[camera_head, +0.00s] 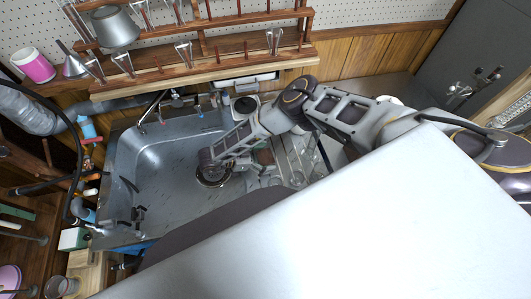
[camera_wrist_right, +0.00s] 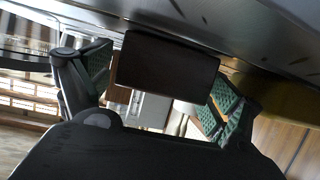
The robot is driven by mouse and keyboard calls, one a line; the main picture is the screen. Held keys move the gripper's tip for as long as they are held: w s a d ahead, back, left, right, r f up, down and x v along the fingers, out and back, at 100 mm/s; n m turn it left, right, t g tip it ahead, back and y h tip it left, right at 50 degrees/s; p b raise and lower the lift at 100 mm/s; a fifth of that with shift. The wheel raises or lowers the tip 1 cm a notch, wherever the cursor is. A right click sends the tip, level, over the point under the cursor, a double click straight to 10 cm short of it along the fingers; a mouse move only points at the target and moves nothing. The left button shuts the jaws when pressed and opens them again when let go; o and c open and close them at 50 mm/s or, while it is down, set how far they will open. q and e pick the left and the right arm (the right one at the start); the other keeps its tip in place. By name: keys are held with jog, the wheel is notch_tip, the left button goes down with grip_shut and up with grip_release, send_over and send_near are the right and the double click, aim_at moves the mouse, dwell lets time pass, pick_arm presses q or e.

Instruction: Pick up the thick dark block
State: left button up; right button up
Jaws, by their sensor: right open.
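The thick dark block (camera_wrist_right: 165,62) is in the upper middle of the right wrist view, with a dark, nearly black broad face and a reddish-brown edge on its left. My right gripper (camera_wrist_right: 160,84) is open, its green-padded fingers to the left and right of the block. I cannot tell whether either finger touches it. In the head view, my right gripper (camera_head: 243,160) is low over the right side of the sink, and my wrist and forearm partly cover that area. My left gripper is not in view.
The metal sink (camera_head: 165,205) has a round drain and open floor to the left. A wooden rack (camera_head: 200,68) with glassware runs along the back. A pink-banded cup (camera_head: 35,66) stands at the far left. A large pale surface fills the lower right.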

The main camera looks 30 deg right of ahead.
aim_at(265, 156)
jog(key=shift+c, duration=0.9)
jog(key=c, duration=0.8)
jog(key=shift+r, duration=0.1)
jog(key=shift+r+p, duration=0.3)
jog(key=shift+r, duration=0.65)
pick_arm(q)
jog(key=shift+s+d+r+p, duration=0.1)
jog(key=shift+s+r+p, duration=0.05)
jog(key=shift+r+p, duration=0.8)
pick_arm(e)
notch_tip(265, 156, up, 16)
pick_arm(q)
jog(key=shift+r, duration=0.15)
